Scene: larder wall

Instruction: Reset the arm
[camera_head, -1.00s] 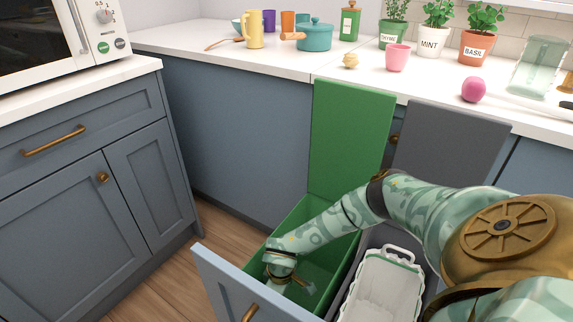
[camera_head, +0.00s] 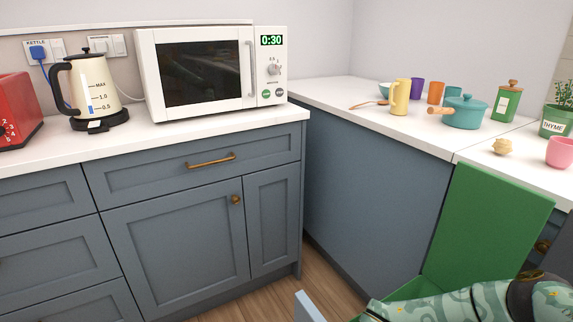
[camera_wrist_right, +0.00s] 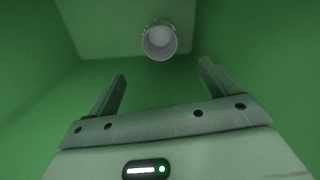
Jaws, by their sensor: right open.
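My right gripper (camera_wrist_right: 163,72) is open and empty in the right wrist view, its two fingers apart. It is inside a green bin (camera_wrist_right: 35,110), whose walls and floor fill that view. A small pale cup-like thing (camera_wrist_right: 159,41) lies in the bin beyond the fingertips, apart from them, its round end facing the camera. In the head view my right arm reaches across the bottom right corner over the green bin (camera_head: 430,286), and the gripper itself is out of frame. My left gripper is in neither view.
The green lid (camera_head: 486,225) stands upright behind the bin. A white microwave (camera_head: 205,75), a cream kettle (camera_head: 95,88) and a red toaster (camera_head: 18,112) stand on the left counter. A teal pot (camera_head: 464,113) and several cups stand on the back counter.

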